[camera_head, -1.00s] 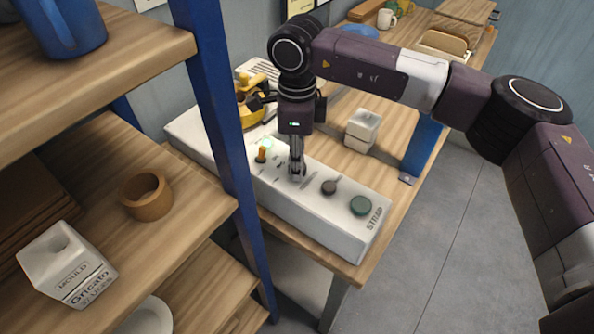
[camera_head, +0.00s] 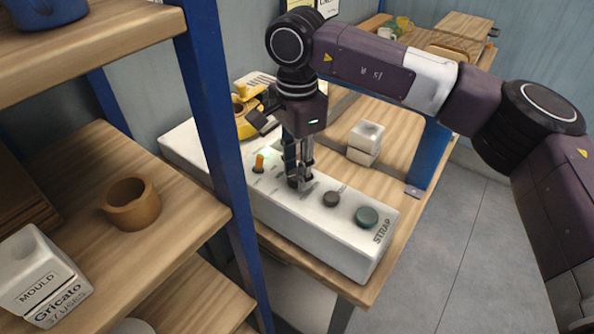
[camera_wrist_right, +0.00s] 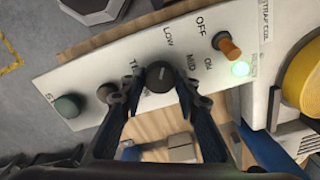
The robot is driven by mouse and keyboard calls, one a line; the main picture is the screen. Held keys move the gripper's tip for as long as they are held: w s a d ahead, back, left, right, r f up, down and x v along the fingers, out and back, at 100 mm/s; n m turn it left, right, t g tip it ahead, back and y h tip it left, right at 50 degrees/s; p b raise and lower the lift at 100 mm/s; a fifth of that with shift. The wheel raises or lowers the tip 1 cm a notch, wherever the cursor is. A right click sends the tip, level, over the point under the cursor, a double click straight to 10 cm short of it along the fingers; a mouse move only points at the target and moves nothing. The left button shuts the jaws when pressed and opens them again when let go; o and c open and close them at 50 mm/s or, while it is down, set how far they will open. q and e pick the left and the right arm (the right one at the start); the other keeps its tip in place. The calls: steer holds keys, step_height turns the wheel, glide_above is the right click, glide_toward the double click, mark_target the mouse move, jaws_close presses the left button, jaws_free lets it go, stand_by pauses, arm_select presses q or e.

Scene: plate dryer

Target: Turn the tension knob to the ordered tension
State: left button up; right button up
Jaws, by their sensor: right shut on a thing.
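The white strap machine panel (camera_head: 340,222) lies along the near edge of the wooden bench. My right gripper (camera_head: 300,183) points down onto it, shut on the black tension knob (camera_wrist_right: 160,77), which sits between its fingertips in the right wrist view. In the head view the fingers mostly hide this knob. Labels including LOW, MID and OFF show near it in the right wrist view; the pointer setting is not readable. An orange lever (camera_wrist_right: 228,45) stands beside a lit green lamp (camera_wrist_right: 240,68). My left gripper is out of view.
A dark knob (camera_head: 331,198) and a green button (camera_head: 367,216) sit right of my gripper on the panel. A yellow strap coil (camera_head: 245,112) and a white block (camera_head: 366,138) stand behind. A blue-post shelf (camera_head: 217,125) is close on the left.

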stand_by(0.4)
steer(key=o, duration=1.2)
steer(key=shift+c, duration=0.2)
steer(key=shift+r, duration=0.1)
step_height(320, 180, up, 12)
